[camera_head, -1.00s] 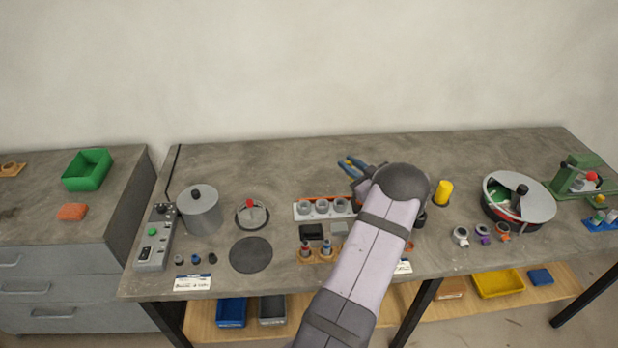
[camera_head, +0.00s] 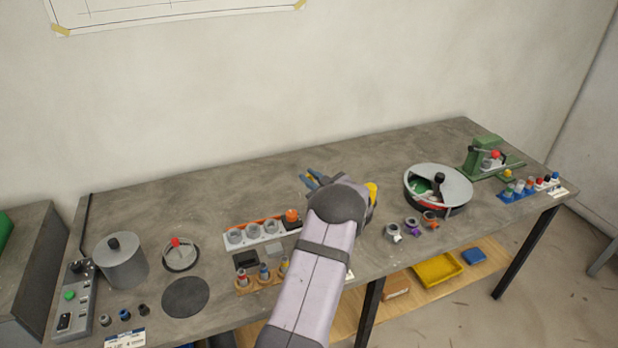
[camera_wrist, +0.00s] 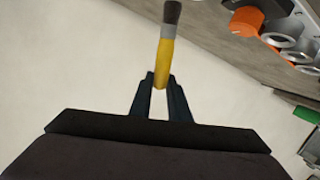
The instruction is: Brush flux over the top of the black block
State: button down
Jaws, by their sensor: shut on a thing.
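In the wrist view my gripper (camera_wrist: 161,82) is shut on the yellow handle of a brush (camera_wrist: 166,58). The brush has a grey ferrule and a dark tip, which points away from the jaws and touches nothing visible. Another flat black block (camera_head: 245,261) lies in front, beside a grey one. I cannot tell which is meant. No flux is clearly identifiable.
Small bottles in a wooden rack (camera_head: 263,276) stand in front of the jig. A round lidded container (camera_head: 438,188) stands to the right. The bench's back strip is mostly clear.

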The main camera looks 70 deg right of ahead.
jog(key=shift+f+b, duration=1.75)
jog(key=shift+f, duration=0.8)
jog(key=shift+f+b, duration=0.4)
jog(key=shift+f, duration=0.25)
jog(key=shift+r+p, duration=2.65)
jog(key=shift+r, duration=0.95)
